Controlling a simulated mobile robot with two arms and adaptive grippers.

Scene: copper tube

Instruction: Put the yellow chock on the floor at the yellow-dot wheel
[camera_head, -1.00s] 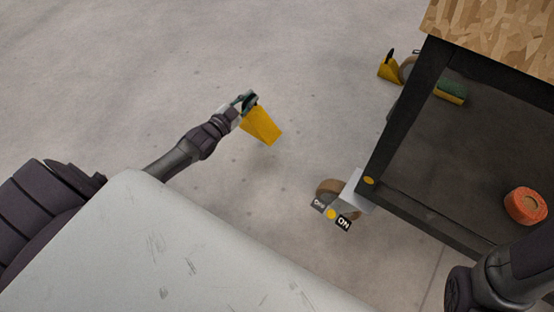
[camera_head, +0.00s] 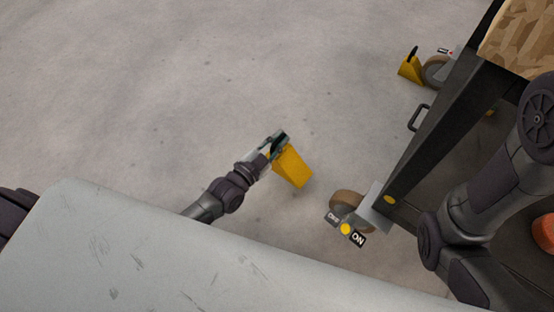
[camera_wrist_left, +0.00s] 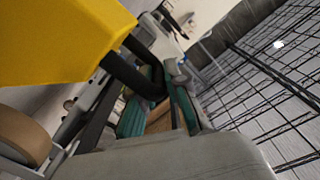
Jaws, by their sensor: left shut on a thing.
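My left gripper (camera_head: 277,145) is shut on the dark handle of the yellow chock (camera_head: 293,167). The chock hangs above the floor, to the upper left of the yellow-dot wheel (camera_head: 347,199), with a gap between them in the picture. The wheel is a tan caster at the cart's near corner, with a yellow dot and an "ON" pedal in front. In the left wrist view the chock (camera_wrist_left: 55,40) fills the upper left, with the handle between the green finger pads (camera_wrist_left: 160,105). A tan wheel (camera_wrist_left: 22,138) shows at the lower left. My right gripper is out of view.
A second yellow chock (camera_head: 410,68) stands beside the far caster (camera_head: 436,72). The dark cart (camera_head: 440,125) fills the right side, partly hidden by my right arm. An orange roll (camera_head: 544,233) shows at the right edge. The concrete floor (camera_head: 200,90) left of the cart is clear.

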